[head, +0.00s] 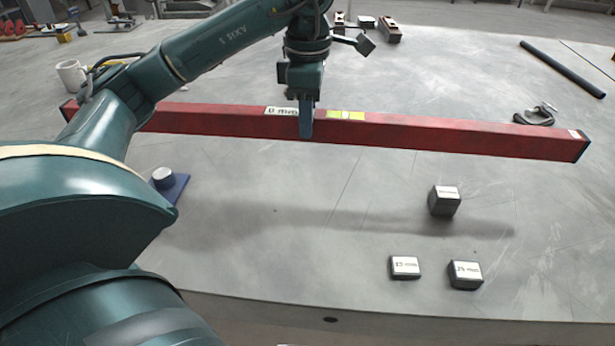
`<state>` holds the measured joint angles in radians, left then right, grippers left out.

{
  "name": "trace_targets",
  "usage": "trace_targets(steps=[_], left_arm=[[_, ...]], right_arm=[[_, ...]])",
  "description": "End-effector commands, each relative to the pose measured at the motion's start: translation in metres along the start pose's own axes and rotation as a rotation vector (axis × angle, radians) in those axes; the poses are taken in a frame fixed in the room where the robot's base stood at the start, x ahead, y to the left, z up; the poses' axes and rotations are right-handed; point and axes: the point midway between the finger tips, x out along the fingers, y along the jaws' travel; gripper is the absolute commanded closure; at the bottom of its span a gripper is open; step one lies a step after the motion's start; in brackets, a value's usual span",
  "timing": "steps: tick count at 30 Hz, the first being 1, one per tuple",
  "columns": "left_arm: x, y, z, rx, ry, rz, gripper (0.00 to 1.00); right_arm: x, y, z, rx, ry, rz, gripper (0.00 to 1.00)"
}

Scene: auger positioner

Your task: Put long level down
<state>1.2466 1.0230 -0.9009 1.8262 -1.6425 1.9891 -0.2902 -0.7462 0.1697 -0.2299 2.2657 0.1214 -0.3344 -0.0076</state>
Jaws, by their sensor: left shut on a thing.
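The long level (420,132) is a long red bar with a yellow-green vial window and a white label near its middle. It spans most of the head view from left to right. My left gripper (306,128) comes down from above and is shut on the level near its middle, beside the vial window. A soft shadow lies on the table nearer to me than the level, so the level appears to be held above the surface. The level's left part is partly hidden behind my arm. My right gripper does not show.
The grey table (300,260) has a dark block (444,200) and two smaller blocks (405,267) near its front. A blue piece with a round knob (163,178) is at left, a white mug (71,76) behind. A dark rod (562,69) and a clamp-like item (535,115) lie at right.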

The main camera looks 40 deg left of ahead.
Motion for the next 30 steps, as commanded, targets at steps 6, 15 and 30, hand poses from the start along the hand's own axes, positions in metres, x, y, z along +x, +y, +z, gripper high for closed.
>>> trace_targets(steps=[6,15,30], left_arm=[[0.022,0.0,-0.001,-0.003,0.0,0.001,1.0],[0.06,0.0,0.0,-0.002,-0.003,0.003,1.0],[0.098,0.001,0.0,-0.001,-0.004,0.004,1.0]], right_arm=[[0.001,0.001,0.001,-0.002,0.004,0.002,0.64],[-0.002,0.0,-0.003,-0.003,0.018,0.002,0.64],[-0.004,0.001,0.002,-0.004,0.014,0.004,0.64]])
